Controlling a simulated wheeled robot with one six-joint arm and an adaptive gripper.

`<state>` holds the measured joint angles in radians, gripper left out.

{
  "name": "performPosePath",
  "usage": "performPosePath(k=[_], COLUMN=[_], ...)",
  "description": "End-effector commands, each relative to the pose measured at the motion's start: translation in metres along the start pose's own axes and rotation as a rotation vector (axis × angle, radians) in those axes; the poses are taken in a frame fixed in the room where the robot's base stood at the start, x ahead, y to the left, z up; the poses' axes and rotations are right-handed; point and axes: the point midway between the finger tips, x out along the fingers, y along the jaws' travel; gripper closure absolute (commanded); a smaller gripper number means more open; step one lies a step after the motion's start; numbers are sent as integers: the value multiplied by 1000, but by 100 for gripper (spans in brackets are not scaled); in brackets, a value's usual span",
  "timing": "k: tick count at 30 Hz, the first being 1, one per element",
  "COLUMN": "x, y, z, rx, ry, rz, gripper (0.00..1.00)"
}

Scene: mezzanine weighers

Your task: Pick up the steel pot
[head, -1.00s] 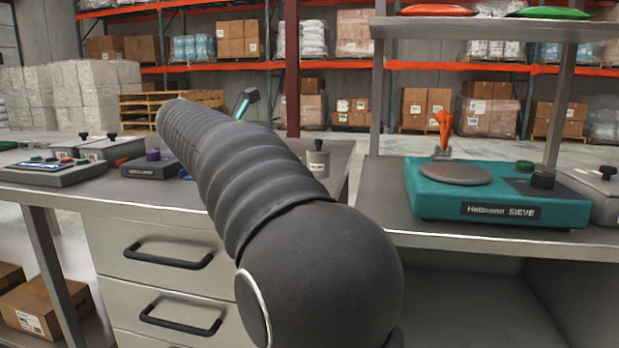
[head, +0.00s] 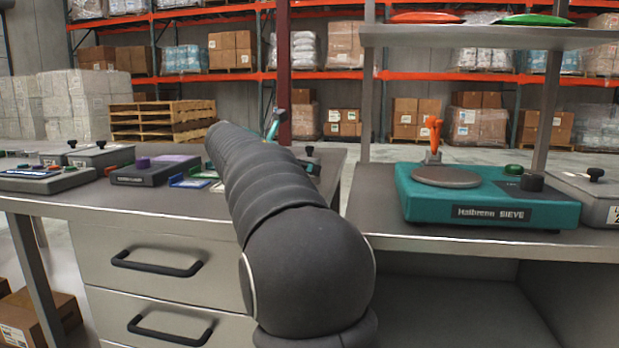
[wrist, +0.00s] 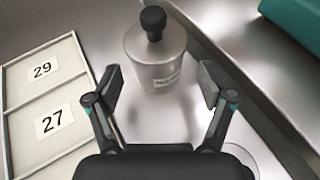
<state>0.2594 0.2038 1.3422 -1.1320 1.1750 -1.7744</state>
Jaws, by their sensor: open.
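The steel pot (wrist: 157,62) is a small grey cylinder with a black knob on its lid and a pale label. It stands upright on the metal bench in the wrist view. My gripper (wrist: 160,85) is open and empty, with one finger on each side of the pot's lower part in the picture. No contact shows, and I cannot tell how far the fingertips are from the pot. In the head view the pot (head: 314,168) is mostly hidden behind my arm, with its knob showing.
A framed board (wrist: 43,95) with cards 29 and 27 lies left of the pot. The teal sieve machine (head: 485,198) stands on the bench to the right. A dark scale (head: 155,172) and grey boxes (head: 102,156) stand on the left. A red post (head: 283,70) rises behind.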

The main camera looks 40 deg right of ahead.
Motion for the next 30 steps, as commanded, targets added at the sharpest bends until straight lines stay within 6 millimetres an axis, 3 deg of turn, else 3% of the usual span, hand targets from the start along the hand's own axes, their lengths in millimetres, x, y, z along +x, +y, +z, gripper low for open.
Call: performPosePath(k=[8, 16, 25, 26, 30], x=[38, 41, 41, 40, 40], y=[3, 3, 3, 3, 3], z=[-2, -2, -2, -1, -1], rx=[0, 0, 0, 1, 1], ry=[1, 1, 1, -1, -1], rz=[-1, 1, 1, 1, 1], gripper=[19, 21, 96, 100, 100])
